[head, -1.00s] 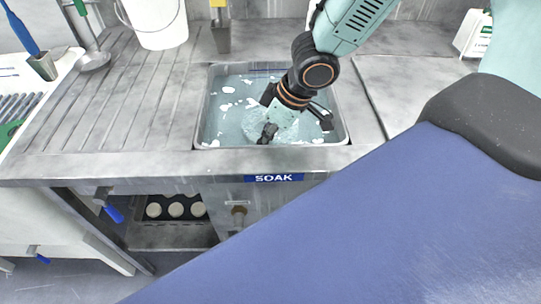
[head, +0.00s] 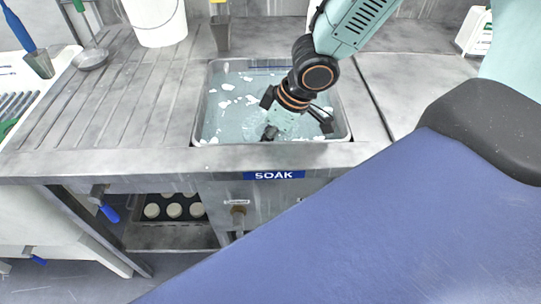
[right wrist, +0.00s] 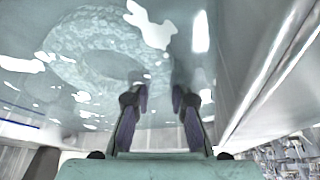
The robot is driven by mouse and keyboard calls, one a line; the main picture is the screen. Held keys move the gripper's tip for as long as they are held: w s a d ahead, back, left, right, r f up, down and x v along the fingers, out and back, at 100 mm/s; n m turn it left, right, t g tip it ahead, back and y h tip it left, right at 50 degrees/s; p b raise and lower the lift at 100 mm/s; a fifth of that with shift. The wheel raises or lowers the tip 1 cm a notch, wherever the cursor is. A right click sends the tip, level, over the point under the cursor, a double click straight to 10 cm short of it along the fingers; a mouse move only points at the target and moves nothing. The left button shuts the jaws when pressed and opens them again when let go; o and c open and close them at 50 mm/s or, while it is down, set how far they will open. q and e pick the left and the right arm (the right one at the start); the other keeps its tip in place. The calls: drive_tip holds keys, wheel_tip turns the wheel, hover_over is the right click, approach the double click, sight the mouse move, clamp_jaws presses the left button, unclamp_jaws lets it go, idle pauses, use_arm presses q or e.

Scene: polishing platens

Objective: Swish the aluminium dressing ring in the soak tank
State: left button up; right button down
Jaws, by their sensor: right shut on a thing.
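The soak tank (head: 200,112) is a metal basin sunk in the counter, filled with pale blue-green water and white floating patches. My right gripper (head: 291,127) reaches down into it from the upper right, its fingers low at the water. In the right wrist view, the aluminium dressing ring (right wrist: 70,68) is a pale, mottled round ring seen through the water. The two dark fingers of my right gripper (right wrist: 162,97) meet its near edge and are shut on it. The ring is hard to make out in the head view. My left gripper is out of view.
A blue SOAK label (head: 273,175) is on the front below the tank. A ridged drainboard (head: 110,100) lies left of it, with a white bucket (head: 158,22) and a grey cup (head: 221,35) behind. Flat counter (head: 420,85) lies right. Round pucks (head: 174,210) sit on a low shelf.

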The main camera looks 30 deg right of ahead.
drive_tip(key=shift+r+p, duration=0.65)
drive_tip(key=shift+r, duration=0.3)
drive_tip(key=shift+f+b, duration=1.2)
drive_tip(key=shift+b, duration=0.05)
drive_tip(key=shift+r, duration=0.15)
drive_tip(key=shift+f, duration=0.2)
drive_tip(key=shift+r, duration=0.2)
wheel_tip(320, 180, up, 13)
drive_tip(key=p, duration=1.2)
drive_tip(key=shift+f, duration=0.2)
drive_tip(key=shift+w+a, duration=0.1)
drive_tip(key=shift+a, duration=0.05)
idle(0.8)
